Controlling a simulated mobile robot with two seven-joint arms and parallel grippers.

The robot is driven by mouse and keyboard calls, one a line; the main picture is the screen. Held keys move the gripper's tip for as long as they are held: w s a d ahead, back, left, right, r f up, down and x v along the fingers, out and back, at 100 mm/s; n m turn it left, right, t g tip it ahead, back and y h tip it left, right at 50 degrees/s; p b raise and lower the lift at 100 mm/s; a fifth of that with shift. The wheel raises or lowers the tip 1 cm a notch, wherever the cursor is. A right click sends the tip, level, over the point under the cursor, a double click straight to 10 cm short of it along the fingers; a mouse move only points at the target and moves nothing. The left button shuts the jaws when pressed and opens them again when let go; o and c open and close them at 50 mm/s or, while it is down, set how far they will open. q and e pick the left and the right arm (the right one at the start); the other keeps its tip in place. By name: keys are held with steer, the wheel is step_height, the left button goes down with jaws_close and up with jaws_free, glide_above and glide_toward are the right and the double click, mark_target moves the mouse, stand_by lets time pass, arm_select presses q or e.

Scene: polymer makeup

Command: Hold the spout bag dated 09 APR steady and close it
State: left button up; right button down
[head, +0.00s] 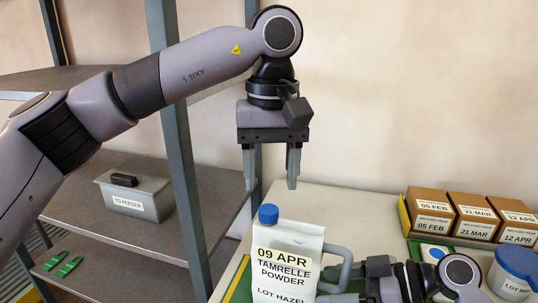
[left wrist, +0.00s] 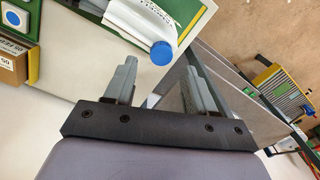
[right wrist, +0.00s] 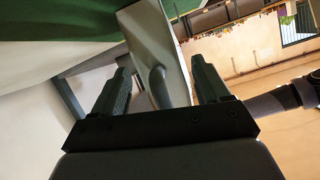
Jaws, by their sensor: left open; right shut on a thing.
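The white spout bag (head: 285,262), labelled 09 APR TAMRELLE POWDER, stands upright at the table's left side. A blue cap (head: 268,215) sits on its top left corner; I cannot tell how tight it is. The cap also shows in the left wrist view (left wrist: 161,53). My left gripper (head: 271,182) is open and empty, fingers pointing down, above the cap and apart from it. My right gripper (head: 345,276) is shut on the bag's grey side handle (head: 343,256). The handle shows between its fingers in the right wrist view (right wrist: 157,85).
Boxes labelled 05 FEB (head: 431,212), 21 MAR (head: 475,217) and 12 APR (head: 517,222) stand at the back right. A blue-lidded tub (head: 515,270) is at the right edge. A grey TO FEEDER bin (head: 135,193) sits on the shelf at left, behind a post (head: 180,150).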

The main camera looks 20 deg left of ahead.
arm_select(q)
steer(key=n, duration=0.5)
steer(key=shift+r, duration=0.15)
arm_select(e)
steer(key=shift+s+f, duration=0.1)
steer(key=shift+f, duration=0.15)
arm_select(q)
steer(key=n, duration=0.4)
steer(key=shift+r+n, duration=0.15)
steer(key=shift+n, duration=0.15)
steer(key=n, duration=0.4)
steer(key=shift+r+n, duration=0.15)
steer(key=shift+n, duration=0.25)
steer(key=n, duration=0.4)
steer(key=shift+r+n, duration=0.15)
steer(key=shift+n, duration=0.15)
steer(key=n, duration=0.3)
steer(key=shift+r, duration=0.1)
steer(key=n, duration=0.4)
steer(key=shift+r+n, duration=0.2)
steer(key=shift+n, duration=0.2)
steer(key=n, duration=0.4)
steer(key=shift+a+r+n, duration=0.1)
steer(key=shift+r+n, duration=0.05)
steer(key=shift+n, duration=0.15)
steer(key=n, duration=0.4)
steer(key=shift+w+r+n, duration=0.1)
steer(key=shift+r+n, duration=0.1)
steer(key=shift+n, duration=0.1)
